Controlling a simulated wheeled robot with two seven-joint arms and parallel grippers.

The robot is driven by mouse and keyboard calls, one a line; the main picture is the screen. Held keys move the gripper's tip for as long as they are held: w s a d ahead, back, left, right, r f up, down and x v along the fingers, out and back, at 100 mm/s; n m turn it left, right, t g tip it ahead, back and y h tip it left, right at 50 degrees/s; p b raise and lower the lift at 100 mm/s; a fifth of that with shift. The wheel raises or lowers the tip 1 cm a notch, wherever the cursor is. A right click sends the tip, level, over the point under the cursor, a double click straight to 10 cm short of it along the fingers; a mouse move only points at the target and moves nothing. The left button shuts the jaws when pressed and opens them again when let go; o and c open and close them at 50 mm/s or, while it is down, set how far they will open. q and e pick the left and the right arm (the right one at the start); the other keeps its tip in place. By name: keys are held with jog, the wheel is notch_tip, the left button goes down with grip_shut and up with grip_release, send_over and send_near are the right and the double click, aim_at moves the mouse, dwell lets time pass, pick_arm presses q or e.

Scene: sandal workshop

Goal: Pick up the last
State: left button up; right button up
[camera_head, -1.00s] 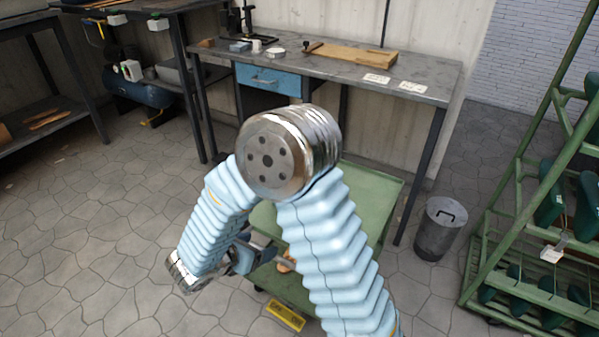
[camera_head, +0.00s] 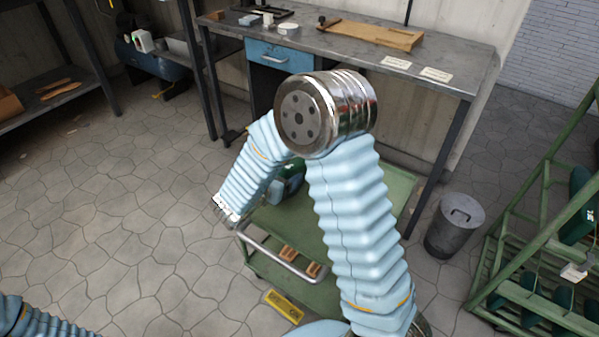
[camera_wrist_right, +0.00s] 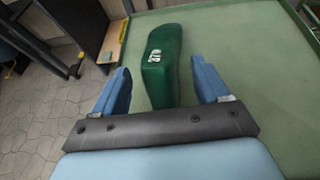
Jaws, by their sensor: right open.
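A dark green last (camera_wrist_right: 162,62) with a small white label lies on the green cart top (camera_wrist_right: 262,60) in the right wrist view. It also shows in the head view (camera_head: 291,182), mostly hidden behind my right arm. My right gripper (camera_wrist_right: 160,70) is open. Its two blue fingers stand on either side of the last's near part, with a gap on both sides. The gripper (camera_head: 276,190) is largely covered by my arm in the head view. Only a piece of my left arm shows at the lower left of the head view; its gripper is out of view.
The cart has a metal handle (camera_head: 280,258) and small wooden pieces (camera_head: 287,252) on its near side. A workbench (camera_head: 440,72) stands behind it. A metal bin (camera_head: 453,226) and a green rack (camera_head: 540,215) are to the right. Floor at left is clear.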

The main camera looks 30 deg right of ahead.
aim_at(291, 166)
jog(key=x, duration=0.4)
jog(key=shift+w+d+p, duration=0.25)
jog(key=shift+d+p, duration=0.05)
jog(key=shift+d, duration=0.1)
jog(key=shift+c, duration=0.2)
jog(key=c, duration=1.1)
